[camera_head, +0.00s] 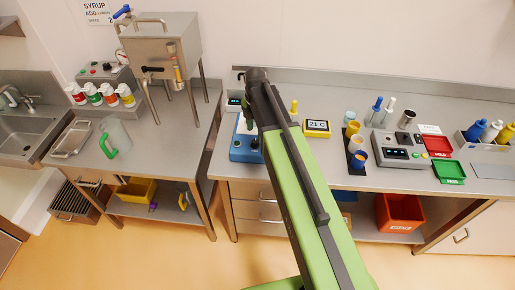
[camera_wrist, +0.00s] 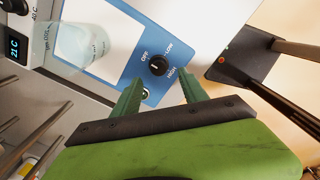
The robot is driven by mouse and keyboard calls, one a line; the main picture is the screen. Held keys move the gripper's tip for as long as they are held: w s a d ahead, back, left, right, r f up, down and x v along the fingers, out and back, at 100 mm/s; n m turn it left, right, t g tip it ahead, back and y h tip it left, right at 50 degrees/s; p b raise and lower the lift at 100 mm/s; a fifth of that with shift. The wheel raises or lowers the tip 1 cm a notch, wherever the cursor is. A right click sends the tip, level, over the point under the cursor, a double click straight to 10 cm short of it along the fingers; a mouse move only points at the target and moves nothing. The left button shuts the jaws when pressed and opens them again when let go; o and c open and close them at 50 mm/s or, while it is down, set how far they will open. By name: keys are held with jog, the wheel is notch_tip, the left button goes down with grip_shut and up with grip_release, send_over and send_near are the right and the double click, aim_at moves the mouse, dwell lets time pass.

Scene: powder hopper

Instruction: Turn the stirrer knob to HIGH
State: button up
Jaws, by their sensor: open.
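The stirrer's blue-edged panel (camera_wrist: 108,72) fills the upper middle of the wrist view. Its round black knob (camera_wrist: 158,66) has a white mark and is ringed by OFF, LOW and HIGH labels. I cannot tell surely which label the mark points at. My gripper (camera_wrist: 162,90) is open and empty, its two green fingers pointing at the panel, with the knob just beyond and between the fingertips, apparently not touched. In the head view the blue stirrer (camera_head: 243,150) stands on the bench, partly hidden by my arm; my gripper is not clearly visible there.
A clear beaker (camera_wrist: 82,45) stands left of the knob in the wrist view, near a 21 C display (camera_wrist: 14,52). A dark plate (camera_wrist: 240,62) with rods lies to the right.

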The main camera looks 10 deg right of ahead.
aim_at(256, 141)
notch_tip(256, 141, down, 6)
jog(key=b, duration=0.4)
jog(key=shift+r, duration=0.15)
